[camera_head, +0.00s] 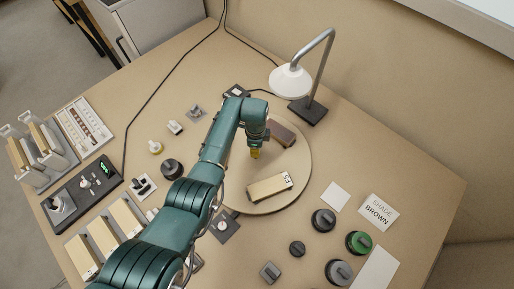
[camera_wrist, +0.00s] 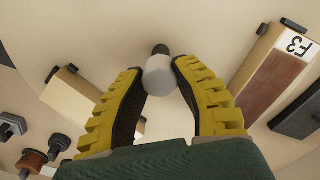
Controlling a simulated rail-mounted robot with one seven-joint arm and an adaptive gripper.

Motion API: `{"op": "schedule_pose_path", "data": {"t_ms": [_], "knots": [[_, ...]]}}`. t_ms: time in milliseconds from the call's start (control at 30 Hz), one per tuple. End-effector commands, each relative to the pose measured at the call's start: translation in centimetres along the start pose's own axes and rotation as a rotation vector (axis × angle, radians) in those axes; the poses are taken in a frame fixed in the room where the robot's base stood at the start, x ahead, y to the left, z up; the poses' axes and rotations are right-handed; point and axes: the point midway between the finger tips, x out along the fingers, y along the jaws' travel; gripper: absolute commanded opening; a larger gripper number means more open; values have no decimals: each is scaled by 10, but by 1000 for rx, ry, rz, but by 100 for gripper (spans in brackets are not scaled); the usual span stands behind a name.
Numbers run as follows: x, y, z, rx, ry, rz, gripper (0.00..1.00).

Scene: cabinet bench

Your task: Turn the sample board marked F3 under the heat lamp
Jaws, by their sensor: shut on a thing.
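My gripper (camera_head: 254,153) is over the round turntable (camera_head: 303,165), its yellow fingers (camera_wrist: 160,75) shut on a whitish round knob (camera_wrist: 159,76) with a dark tip. The knob is hidden in the head view. The board marked F3 (camera_wrist: 265,82) lies at the right of the wrist view, apart from my fingers, with a brown face beside its white label. It appears to be the brown board (camera_head: 283,134) below the lamp head. A cream board (camera_head: 265,188) with a label lies nearer on the turntable; a cream board also shows in the wrist view (camera_wrist: 70,95).
The heat lamp (camera_head: 291,81) stands behind the turntable. A card reading SHADE BROWN (camera_head: 379,212) and several round pots (camera_head: 323,220) are at the right. Boards in a rack (camera_head: 38,150), a control box (camera_head: 82,192) and small items crowd the left.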

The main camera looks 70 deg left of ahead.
Motion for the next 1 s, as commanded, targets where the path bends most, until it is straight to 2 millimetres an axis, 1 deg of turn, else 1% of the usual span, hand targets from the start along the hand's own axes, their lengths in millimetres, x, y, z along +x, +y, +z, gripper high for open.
{"op": "schedule_pose_path", "data": {"t_ms": [33,333,833,867,1000], "knots": [[3,2,0,15,-2,4,0],[4,3,-4,78,-4,4,0],[4,4,-5,90,-4,4,0],[4,4,-5,90,-4,4,32],[3,3,-5,90,-4,4,59]]}}
